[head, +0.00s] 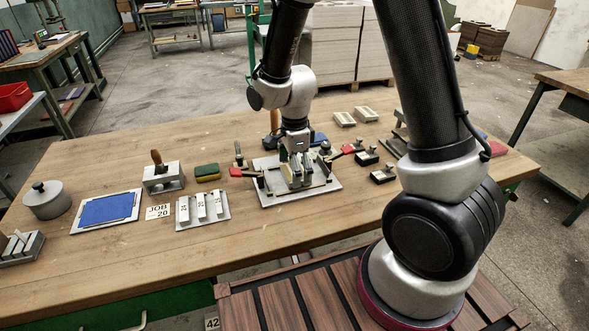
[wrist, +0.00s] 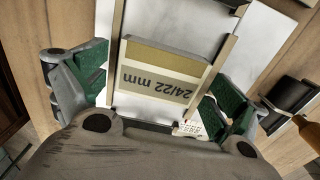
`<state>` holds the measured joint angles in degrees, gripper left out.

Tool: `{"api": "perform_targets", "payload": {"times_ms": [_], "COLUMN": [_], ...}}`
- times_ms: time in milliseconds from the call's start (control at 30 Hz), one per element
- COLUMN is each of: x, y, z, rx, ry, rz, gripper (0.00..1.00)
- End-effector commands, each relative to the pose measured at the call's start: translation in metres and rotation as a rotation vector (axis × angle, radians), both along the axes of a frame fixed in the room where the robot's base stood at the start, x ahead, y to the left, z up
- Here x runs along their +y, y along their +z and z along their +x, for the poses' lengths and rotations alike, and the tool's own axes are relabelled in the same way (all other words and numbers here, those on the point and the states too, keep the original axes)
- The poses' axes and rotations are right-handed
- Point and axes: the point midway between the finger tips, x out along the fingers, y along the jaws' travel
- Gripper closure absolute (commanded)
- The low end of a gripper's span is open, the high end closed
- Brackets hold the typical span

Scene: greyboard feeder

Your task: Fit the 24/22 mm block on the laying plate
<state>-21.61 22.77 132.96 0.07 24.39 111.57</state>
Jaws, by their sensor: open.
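The 24/22 mm block (wrist: 160,75) shows in the wrist view with its printed label upside down. It lies between two wooden rails over the pale laying plate (wrist: 265,40). My gripper (wrist: 165,95) is open, with one green-padded finger on each side of the block. I see gaps beside the block, so the pads do not appear to grip it. Whether it is fully seated cannot be told. In the head view my gripper (head: 296,152) is low over the laying plate (head: 327,192), and its fingers and the block are hard to separate there.
Left of the plate are a tray with white labelled blocks (head: 184,222), a JOB 20 card (head: 158,212), a blue pad (head: 106,209) and a green-yellow sponge (head: 207,171). The front table strip is clear.

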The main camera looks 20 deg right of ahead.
Motion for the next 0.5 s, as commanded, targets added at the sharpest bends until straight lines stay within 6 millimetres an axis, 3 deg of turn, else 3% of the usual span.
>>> {"api": "perform_targets", "payload": {"times_ms": [167,500], "x": [0.001,0.001], "y": [0.01,0.081], "z": [0.002,0.002], "rx": [-0.006,-0.007], "ry": [0.001,0.0], "rz": [0.002,0.003], "gripper": [0.0,0.0]}}
